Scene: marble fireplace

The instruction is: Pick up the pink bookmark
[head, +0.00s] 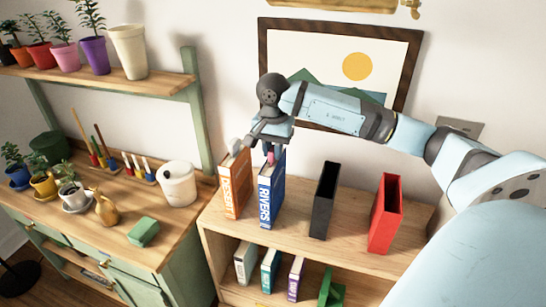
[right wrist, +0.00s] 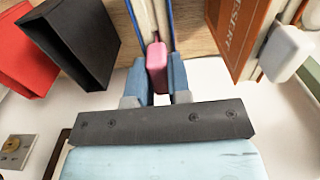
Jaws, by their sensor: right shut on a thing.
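The pink bookmark (right wrist: 156,66) shows between the two fingers of my right gripper (right wrist: 157,80) in the right wrist view. In the head view only a small pink bit (head: 271,158) shows below the right gripper (head: 268,146). The right gripper is shut on the bookmark. The bookmark is at the top of the upright blue book (head: 271,195) marked RIVERS; how much of it is inside the pages is hidden. My left gripper is not in view.
An orange book (head: 237,185) marked DESERT, with a pale bookmark (right wrist: 287,52), stands left of the blue book. A black holder (head: 324,205) and a red holder (head: 384,220) stand to the right on the wooden shelf (head: 345,245). A framed picture (head: 340,32) hangs behind the arm.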

